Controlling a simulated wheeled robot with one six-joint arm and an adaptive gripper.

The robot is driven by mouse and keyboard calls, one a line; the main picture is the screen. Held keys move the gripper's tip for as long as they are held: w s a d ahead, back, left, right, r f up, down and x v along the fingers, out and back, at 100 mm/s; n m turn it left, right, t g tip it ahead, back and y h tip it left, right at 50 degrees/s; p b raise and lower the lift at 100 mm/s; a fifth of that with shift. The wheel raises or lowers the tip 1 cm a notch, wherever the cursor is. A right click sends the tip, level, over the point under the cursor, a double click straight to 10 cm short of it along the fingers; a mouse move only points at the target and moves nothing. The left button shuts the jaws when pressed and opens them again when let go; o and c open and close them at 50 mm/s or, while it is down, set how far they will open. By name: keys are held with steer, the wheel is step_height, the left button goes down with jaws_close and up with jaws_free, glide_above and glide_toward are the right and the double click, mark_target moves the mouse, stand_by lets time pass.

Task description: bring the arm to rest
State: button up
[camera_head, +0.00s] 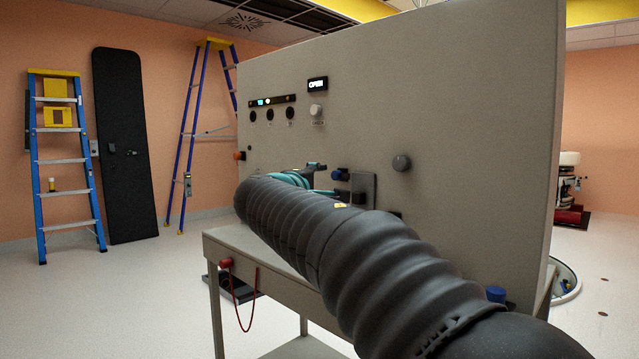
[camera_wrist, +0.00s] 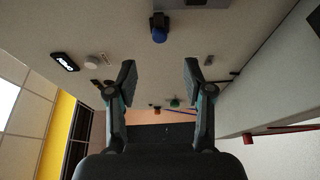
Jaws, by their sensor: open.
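My arm, in a dark ribbed sleeve (camera_head: 330,235), reaches from the lower right across the head view toward the grey panel. My gripper shows teal at its far end (camera_head: 300,177), partly hidden behind the arm. In the wrist view its two fingers (camera_wrist: 159,80) are apart, with nothing between them. The grey panel (camera_head: 470,110) stands upright close by the gripper; I cannot tell whether they touch. A small display reading OPEN (camera_head: 318,84) sits on the panel above a white knob (camera_head: 316,110). In the wrist view a blue knob (camera_wrist: 158,34) shows beyond the fingertips.
A grey table (camera_head: 245,240) stands below my arm, with a red knob (camera_head: 225,263) and hanging red cord at its corner. A round grey knob (camera_head: 401,162) juts from the panel. Two ladders (camera_head: 66,160) (camera_head: 190,140) and a black board (camera_head: 125,150) stand at the left wall.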

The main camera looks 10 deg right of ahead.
steer(key=s+d+f+m+g+y, duration=0.1)
steer(key=s+d+f+m+g, duration=0.25)
steer(key=s+d+f, duration=0.55)
steer(key=s+a+f+m+g+y, duration=0.2)
steer(key=s+f+m+g+y, duration=0.1)
steer(key=s+f, duration=1)
steer(key=s+a+f+m+g+y, duration=0.2)
steer(key=s+f+m+y, duration=0.3)
steer(key=s+f, duration=0.7)
steer(key=s+g, duration=0.1)
steer(key=s, duration=0.4)
steer(key=shift+s+a+f+y, duration=0.3)
steer(key=shift+s+a+f, duration=0.05)
steer(key=shift+a, duration=0.05)
stand_by(1.2)
